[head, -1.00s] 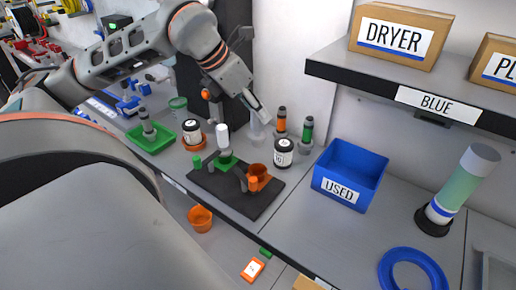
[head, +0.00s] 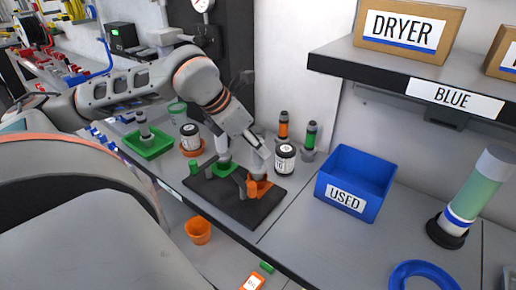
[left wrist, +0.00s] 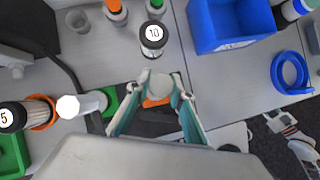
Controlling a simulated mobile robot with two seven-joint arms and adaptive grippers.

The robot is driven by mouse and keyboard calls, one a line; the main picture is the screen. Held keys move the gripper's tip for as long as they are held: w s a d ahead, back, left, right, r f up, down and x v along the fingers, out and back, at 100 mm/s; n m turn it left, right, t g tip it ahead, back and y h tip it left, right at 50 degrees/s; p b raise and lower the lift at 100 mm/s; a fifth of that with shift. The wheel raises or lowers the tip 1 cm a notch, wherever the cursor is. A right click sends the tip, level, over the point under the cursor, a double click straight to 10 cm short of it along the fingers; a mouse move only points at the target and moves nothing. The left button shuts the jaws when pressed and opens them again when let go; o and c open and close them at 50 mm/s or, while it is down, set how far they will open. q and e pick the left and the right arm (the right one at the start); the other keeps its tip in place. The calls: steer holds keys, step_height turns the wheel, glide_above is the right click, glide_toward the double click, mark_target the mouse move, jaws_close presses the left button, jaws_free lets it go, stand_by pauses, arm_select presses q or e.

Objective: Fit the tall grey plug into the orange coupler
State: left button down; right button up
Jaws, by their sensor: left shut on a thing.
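My left gripper (left wrist: 160,95) is shut on the tall grey plug, whose round pale top (left wrist: 160,84) shows between the fingers in the left wrist view. In the head view this gripper (head: 262,168) points down at the orange coupler (head: 258,188) on the black mat. The orange coupler (left wrist: 155,102) also shows just behind the plug in the left wrist view. The plug's lower end is hidden, so I cannot tell whether it is in the coupler's opening.
A green coupler (head: 222,168) with a white plug stands left on the mat (head: 240,213). A black-and-white jar (head: 285,160) stands close behind the orange coupler. Orange- and green-banded plugs (head: 283,126) stand behind. The blue USED bin (head: 350,183) is to the right, under the shelf (head: 400,80).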

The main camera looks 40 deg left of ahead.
arm_select(q)
steer(key=shift+f, duration=0.3)
steer(key=shift+f, duration=0.1)
steer(key=c, duration=1.8)
jaws_free()
steer(key=shift+o, duration=0.2)
steer(key=shift+r, duration=0.4)
steer(key=shift+v, duration=0.9)
steer(key=v, duration=1)
steer(key=shift+p, duration=0.35)
steer(key=shift+s, duration=0.1)
